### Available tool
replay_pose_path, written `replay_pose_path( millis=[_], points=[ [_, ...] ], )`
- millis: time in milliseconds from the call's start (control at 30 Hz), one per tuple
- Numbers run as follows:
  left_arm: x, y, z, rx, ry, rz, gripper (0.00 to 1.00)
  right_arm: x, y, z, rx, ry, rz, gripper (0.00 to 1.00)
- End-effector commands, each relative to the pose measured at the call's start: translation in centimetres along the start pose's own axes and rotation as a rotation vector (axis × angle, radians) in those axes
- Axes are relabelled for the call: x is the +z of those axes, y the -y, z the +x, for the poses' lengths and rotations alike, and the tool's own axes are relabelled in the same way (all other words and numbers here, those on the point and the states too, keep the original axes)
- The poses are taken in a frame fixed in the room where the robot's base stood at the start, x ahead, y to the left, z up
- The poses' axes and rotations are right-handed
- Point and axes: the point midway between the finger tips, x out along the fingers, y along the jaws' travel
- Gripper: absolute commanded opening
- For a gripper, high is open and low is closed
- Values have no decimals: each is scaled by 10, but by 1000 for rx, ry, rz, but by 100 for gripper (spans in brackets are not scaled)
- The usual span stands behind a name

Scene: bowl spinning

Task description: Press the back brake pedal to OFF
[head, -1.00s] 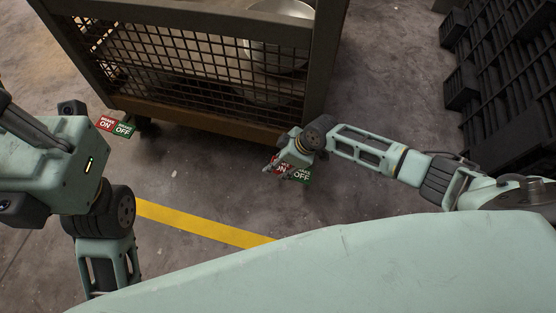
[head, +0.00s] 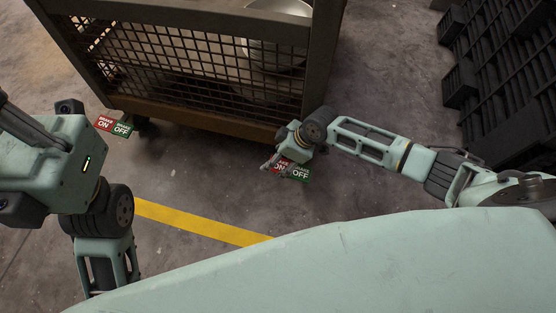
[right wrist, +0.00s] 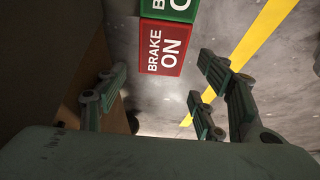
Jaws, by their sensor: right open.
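Two brake pedals, each with a red ON half and a green OFF half, show low by the cart (head: 215,113). The left pedal (head: 115,123) is by the cart's left corner; the right pedal (head: 299,173) is by its right corner. My right gripper (head: 269,162) is at the right pedal, over its red side, with the OFF half showing to the right. In the right wrist view its fingers are spread, and the red ON half (right wrist: 161,47) appears beyond the gap between them. I cannot tell whether they touch it. My left arm shows, but its fingers do not.
The cart has mesh sides and holds a metal bowl (head: 278,40). Dark stacked pallets (head: 500,80) stand at the right. A yellow floor line (head: 200,223) runs in front of the cart. Concrete floor between cart and pallets is clear.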

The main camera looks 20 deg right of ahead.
Motion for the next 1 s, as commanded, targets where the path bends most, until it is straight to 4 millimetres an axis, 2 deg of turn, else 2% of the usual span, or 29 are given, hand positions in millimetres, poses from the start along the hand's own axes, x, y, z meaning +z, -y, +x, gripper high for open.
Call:
replay_pose_path(
  millis=[200, 400, 567, 1000],
  points=[
    [0, 0, 0, 0, 1, 0, 0, -21, -1, -40, 2, -2, -3, 62],
    [0, 0, 0, 0, 1, 0, 0, -32, 0, -63, 1, 0, -1, 62],
    [0, 0, -1, 0, 2, 0, 0, -35, 0, -69, 0, 0, -1, 62],
    [0, 0, -1, 0, 2, -1, 0, -35, 1, -68, -1, 0, 0, 62]
  ],
)
